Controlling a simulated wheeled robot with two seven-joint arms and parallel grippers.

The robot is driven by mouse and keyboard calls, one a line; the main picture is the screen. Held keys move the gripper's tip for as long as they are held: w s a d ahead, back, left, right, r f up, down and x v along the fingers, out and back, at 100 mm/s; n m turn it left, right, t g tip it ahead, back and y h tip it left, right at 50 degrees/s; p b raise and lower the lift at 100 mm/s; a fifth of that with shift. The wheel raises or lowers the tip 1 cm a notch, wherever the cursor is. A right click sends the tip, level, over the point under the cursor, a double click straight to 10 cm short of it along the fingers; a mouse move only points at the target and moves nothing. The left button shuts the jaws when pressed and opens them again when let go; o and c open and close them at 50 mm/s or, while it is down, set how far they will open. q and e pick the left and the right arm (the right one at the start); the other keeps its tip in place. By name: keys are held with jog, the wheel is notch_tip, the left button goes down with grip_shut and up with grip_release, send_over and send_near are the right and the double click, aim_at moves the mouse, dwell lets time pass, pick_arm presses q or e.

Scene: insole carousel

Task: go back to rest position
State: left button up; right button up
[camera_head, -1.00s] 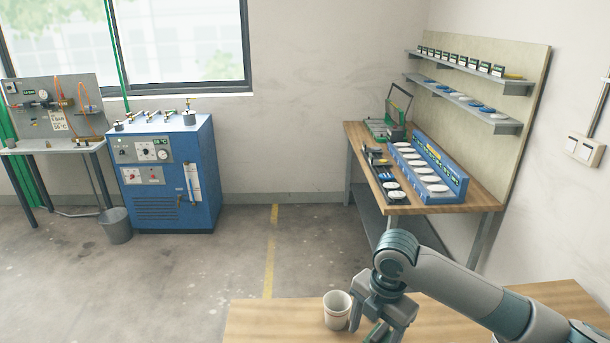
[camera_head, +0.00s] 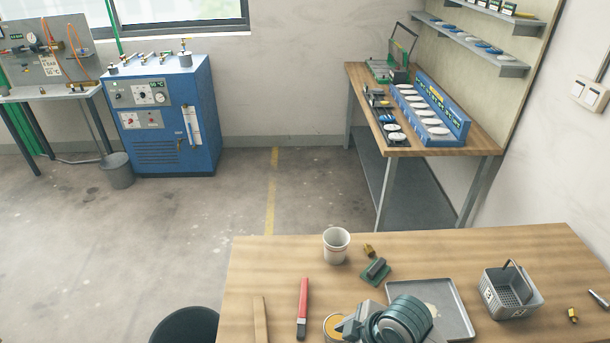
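Part of my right arm (camera_head: 400,318) shows at the bottom edge of the head view, low over the near wooden table (camera_head: 480,257). It is a blue-grey round joint with a lighter grey part of the hand beside it on the left. The fingertips cannot be made out, so I cannot tell whether the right gripper is open or shut. It partly covers a round tin with a yellow-orange top and the front of a grey tray (camera_head: 440,290). My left gripper is not in view.
On the table are a white cup (camera_head: 336,245), a green-based block (camera_head: 376,270), a red-handled tool (camera_head: 303,300), a wooden stick (camera_head: 260,318) and a grey basket (camera_head: 510,292). A dark bin (camera_head: 185,326) stands left of the table. Open floor lies beyond, before a blue machine (camera_head: 165,115).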

jog(key=s+d+f+m+h, duration=0.2)
jog(key=s+d+f+m, duration=0.1)
jog(key=s+d+m, duration=0.5)
jog(key=s+d+f+m+h, duration=0.25)
jog(key=s+d+m, duration=0.25)
jog(key=s+d, duration=0.3)
notch_tip(320, 180, down, 34)
jog(key=s+a+b, duration=0.1)
jog(key=s+b, duration=0.1)
jog(key=b, duration=0.6)
jog(key=s+d+f+b, duration=0.1)
jog(key=s+f+b, duration=0.2)
jog(key=s+f, duration=0.6)
jog(key=s+d+f+g+b, duration=0.1)
jog(key=s+f+b, duration=0.3)
jog(key=s+f, duration=0.5)
notch_tip(320, 180, down, 9)
jog(key=shift+s+d+r+g, duration=0.1)
jog(key=shift+s+d+g, duration=0.2)
jog(key=shift+d, duration=0.2)
